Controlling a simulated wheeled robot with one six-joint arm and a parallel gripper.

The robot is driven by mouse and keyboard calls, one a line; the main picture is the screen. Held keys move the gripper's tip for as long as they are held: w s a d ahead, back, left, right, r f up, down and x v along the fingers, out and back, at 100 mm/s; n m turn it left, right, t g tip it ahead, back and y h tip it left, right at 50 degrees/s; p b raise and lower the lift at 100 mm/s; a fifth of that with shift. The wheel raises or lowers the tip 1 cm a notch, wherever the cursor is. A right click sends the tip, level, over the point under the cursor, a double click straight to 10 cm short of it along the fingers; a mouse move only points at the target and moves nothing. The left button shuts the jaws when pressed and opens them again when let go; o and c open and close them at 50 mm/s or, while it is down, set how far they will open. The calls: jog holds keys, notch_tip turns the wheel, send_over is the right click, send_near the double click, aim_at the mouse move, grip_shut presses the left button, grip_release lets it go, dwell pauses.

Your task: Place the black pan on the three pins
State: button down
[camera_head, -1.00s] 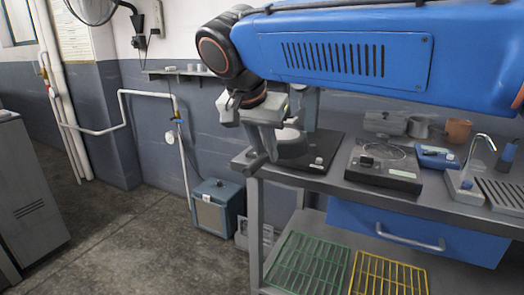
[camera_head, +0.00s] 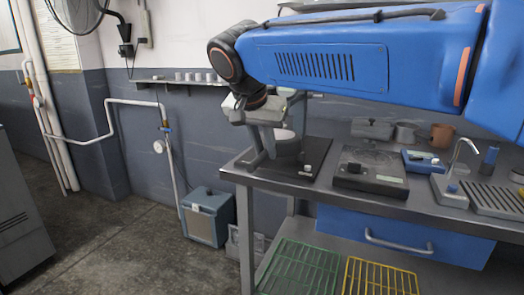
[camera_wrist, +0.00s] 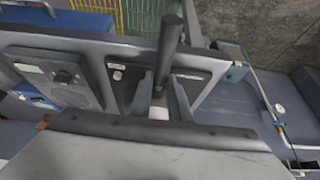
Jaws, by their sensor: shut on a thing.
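My gripper (camera_head: 262,140) is at the left end of the steel bench, beside a grey round body that looks like the pan (camera_head: 287,150). In the wrist view, my gripper (camera_wrist: 163,98) is shut on a dark round handle (camera_wrist: 171,38) that sticks out past the fingers. The pan's body is largely hidden by my gripper in the head view. I cannot tell whether it touches the black plate (camera_head: 312,175) below it. The three pins cannot be made out.
A dark hotplate-like unit (camera_head: 370,165) stands to the right, with a blue device (camera_head: 424,160) and a tap (camera_head: 465,150) beyond. Pots and a brown mug (camera_head: 443,135) are at the back. Green (camera_head: 300,270) and yellow (camera_head: 380,277) racks lie on the lower shelf.

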jog(key=shift+w+d, duration=0.4)
jog(key=shift+w, duration=0.7)
jog(key=shift+w+d, duration=0.4)
jog(key=shift+w, duration=0.75)
jog(key=shift+w+d, duration=0.4)
jog(key=shift+w, duration=0.7)
jog(key=shift+f, duration=0.75)
jog(key=shift+f, duration=0.2)
jog(key=c, duration=1.6)
grip_release()
jog(key=v, duration=1.7)
jog(key=shift+s+d+r, duration=0.1)
jog(key=shift+r, duration=0.1)
